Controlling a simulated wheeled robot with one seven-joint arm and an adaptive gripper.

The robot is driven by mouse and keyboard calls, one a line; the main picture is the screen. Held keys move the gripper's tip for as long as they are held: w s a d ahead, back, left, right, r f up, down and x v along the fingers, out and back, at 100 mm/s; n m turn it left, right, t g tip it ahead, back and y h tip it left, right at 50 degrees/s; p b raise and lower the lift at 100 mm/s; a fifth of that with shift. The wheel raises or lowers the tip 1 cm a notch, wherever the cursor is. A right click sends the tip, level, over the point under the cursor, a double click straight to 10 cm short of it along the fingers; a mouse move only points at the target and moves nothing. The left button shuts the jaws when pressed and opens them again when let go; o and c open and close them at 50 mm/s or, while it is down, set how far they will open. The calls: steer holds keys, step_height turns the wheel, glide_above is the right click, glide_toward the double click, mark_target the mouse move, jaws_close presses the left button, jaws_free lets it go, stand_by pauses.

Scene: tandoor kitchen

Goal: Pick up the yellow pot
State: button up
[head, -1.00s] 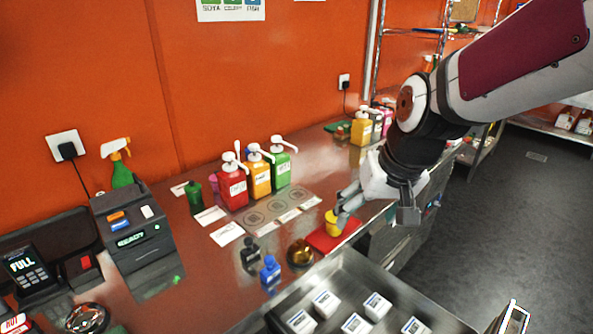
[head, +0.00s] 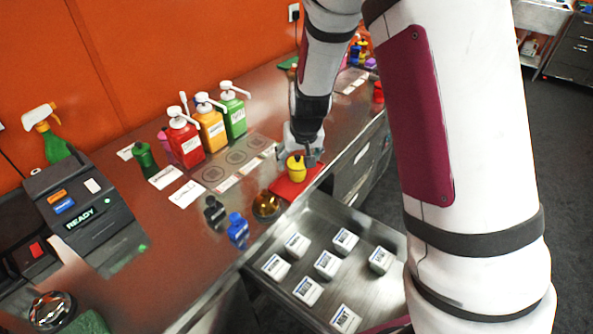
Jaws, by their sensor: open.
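The small yellow pot (head: 296,169) stands upright on a red mat (head: 285,188) near the front edge of the counter. My gripper (head: 304,154) is right at the pot, just behind and above it in the head view. Its jaws are open, with a finger showing to the right of the pot. The far finger is partly hidden, and I cannot tell whether either finger touches the pot.
Red, yellow and green pump bottles (head: 210,128) stand behind to the left. A gold dome (head: 266,204), a blue bottle (head: 238,230) and a black bottle (head: 215,212) stand close left of the mat. An open drawer (head: 350,232) with several white boxes juts out in front.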

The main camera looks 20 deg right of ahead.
mark_target(298, 163)
steer(key=shift+x, duration=3.45)
steer(key=shift+d, duration=0.1)
steer(key=c, duration=1.4)
